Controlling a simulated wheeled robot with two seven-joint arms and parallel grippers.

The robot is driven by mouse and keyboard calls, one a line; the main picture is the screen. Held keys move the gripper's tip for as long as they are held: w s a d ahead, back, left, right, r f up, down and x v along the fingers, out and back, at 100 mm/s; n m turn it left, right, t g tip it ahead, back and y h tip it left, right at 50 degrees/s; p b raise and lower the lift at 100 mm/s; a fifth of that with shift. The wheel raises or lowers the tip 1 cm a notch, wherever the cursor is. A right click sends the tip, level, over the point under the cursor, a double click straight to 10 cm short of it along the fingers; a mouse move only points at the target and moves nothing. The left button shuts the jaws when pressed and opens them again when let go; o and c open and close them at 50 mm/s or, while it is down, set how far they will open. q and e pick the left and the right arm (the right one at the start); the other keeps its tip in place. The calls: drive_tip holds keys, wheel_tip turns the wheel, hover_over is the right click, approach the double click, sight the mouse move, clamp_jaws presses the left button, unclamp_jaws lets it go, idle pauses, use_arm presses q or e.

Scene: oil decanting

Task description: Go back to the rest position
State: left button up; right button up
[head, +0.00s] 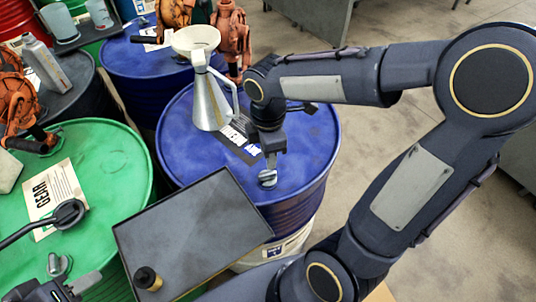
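My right gripper (270,148) points down over the top of the blue drum (305,150). A small grey cap-like piece (267,178) is at its tips; I cannot tell whether the fingers hold it. My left gripper (68,288) is at the bottom left edge, low over the green drum (115,160) and partly cut off by the frame. Its finger opening is unclear. A similar grey piece (59,265) shows just beyond it. A metal jug (210,103) with a cream funnel (196,39) in its mouth stands upright on the blue drum, left of my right gripper.
A black rod with a round end (69,212) extends over the green drum. Orange pumps (230,38) stand behind. Open floor (440,250) lies right.

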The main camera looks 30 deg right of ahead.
idle(0.4)
drive_tip(key=s+r+m+t+y, duration=0.2)
drive_tip(key=s+m, duration=0.4)
drive_tip(key=m, duration=0.2)
drive_tip(key=s+a+r+m+t+y, duration=0.1)
drive_tip(key=s+r+m+t, duration=0.1)
drive_tip(key=s+m, duration=0.3)
drive_tip(key=m+t, duration=0.1)
drive_tip(key=m, duration=0.3)
drive_tip(key=shift+s+r+t+y, duration=0.2)
drive_tip(key=shift+s+t+y, duration=0.1)
drive_tip(key=shift+s+y, duration=0.1)
